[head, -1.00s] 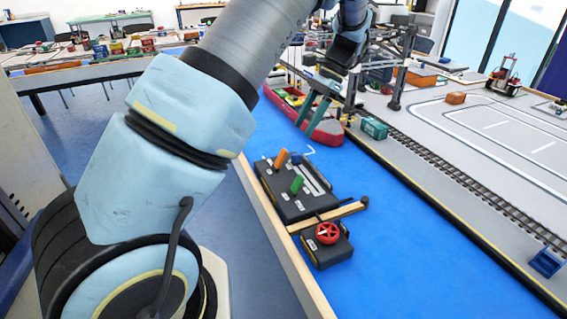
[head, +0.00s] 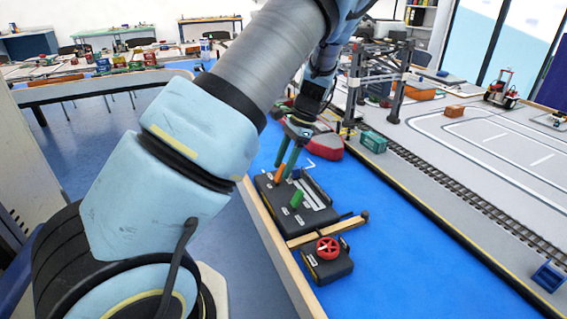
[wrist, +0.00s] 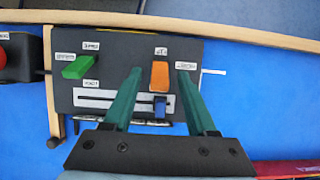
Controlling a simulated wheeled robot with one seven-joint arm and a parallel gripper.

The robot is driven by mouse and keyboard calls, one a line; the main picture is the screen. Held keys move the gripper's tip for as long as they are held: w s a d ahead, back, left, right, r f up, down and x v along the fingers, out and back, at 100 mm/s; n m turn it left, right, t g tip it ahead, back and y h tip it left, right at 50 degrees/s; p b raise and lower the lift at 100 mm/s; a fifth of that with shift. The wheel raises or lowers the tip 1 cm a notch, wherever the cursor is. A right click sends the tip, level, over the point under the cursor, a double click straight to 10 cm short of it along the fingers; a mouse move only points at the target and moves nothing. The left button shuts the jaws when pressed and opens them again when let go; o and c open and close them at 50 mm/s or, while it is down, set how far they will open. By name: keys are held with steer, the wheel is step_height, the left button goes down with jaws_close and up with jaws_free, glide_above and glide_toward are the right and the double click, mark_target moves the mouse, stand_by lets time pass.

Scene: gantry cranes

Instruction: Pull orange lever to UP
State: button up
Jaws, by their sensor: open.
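The orange lever (wrist: 160,76) stands on a black control box (wrist: 90,45) in the wrist view. In the head view the orange lever (head: 279,171) is partly behind my gripper. My gripper (wrist: 161,70) has two green fingers, open, one on each side of the orange lever with gaps between. In the head view my gripper (head: 284,166) reaches down over the box's far end. A green lever (head: 297,198) stands beside the orange one and also shows in the wrist view (wrist: 77,67). I cannot read the label by the orange lever clearly.
A blue slider (wrist: 160,106) sits in a slot on the same box, near my fingers. A red handwheel (head: 328,248) on a smaller box is nearer. A wooden bar (head: 330,229) lies between the boxes. A red boat hull (head: 325,144) is behind my gripper.

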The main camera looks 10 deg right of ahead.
jaws_close()
stand_by(0.5)
